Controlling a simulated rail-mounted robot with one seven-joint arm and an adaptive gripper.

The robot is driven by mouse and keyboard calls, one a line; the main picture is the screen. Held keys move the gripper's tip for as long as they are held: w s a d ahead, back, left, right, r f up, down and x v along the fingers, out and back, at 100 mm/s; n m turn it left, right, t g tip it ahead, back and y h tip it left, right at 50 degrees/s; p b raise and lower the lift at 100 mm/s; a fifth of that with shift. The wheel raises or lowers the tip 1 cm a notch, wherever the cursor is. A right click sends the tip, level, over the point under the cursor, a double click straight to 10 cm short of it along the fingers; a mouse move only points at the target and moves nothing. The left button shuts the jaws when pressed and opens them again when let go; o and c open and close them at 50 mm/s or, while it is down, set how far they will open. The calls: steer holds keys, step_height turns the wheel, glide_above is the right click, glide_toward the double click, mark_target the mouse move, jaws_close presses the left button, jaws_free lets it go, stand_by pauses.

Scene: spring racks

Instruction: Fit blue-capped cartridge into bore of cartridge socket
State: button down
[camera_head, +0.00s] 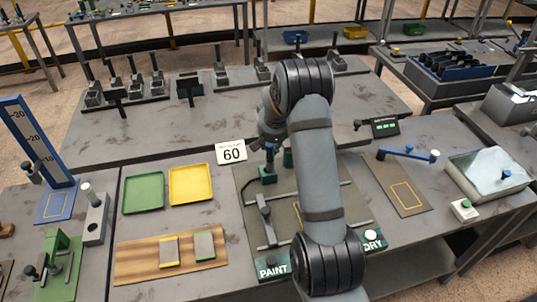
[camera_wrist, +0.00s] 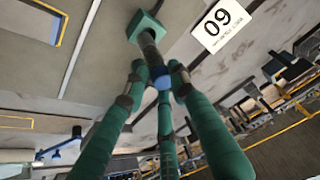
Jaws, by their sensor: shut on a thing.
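My gripper (camera_wrist: 160,80) has three green fingers, closed around the blue-capped cartridge (camera_wrist: 150,48). The blue cap (camera_wrist: 162,82) shows between the fingertips, and the dark body runs from it toward the green cartridge socket (camera_wrist: 143,22). The cartridge's far end meets the socket's top in the wrist view; I cannot tell whether it is inside the bore or only in front of it. In the head view the socket (camera_head: 267,177) stands on the grey mat, directly below my gripper (camera_head: 268,143), which my arm partly hides.
Green (camera_head: 143,193) and yellow (camera_head: 190,184) trays lie further left. Metal bars (camera_head: 266,222) cross the mat in front. A blue-handled crank (camera_head: 408,153) and a small display (camera_head: 384,128) are to the right.

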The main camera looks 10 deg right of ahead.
mark_target(270, 154)
steer(key=shift+w+a+f, duration=0.25)
steer(key=shift+w+f, duration=0.1)
steer(key=shift+w, duration=0.1)
steer(key=shift+f, duration=0.35)
steer(key=f, duration=0.1)
steer(key=s+f+b, duration=0.1)
steer(key=f+b, duration=0.1)
steer(key=shift+s, duration=0.25)
steer(key=shift+w+f, duration=0.1)
steer(key=shift+w, duration=0.15)
steer(key=c, duration=1.9)
jaws_free()
steer(key=shift+o, duration=1.3)
steer(key=shift+w+f, duration=0.3)
steer(key=shift+w, duration=0.25)
steer(key=shift+o, duration=1)
steer(key=shift+s+r, duration=0.25)
steer(key=shift+r, duration=0.1)
steer(key=shift+w, duration=0.1)
steer(key=shift+w, duration=0.1)
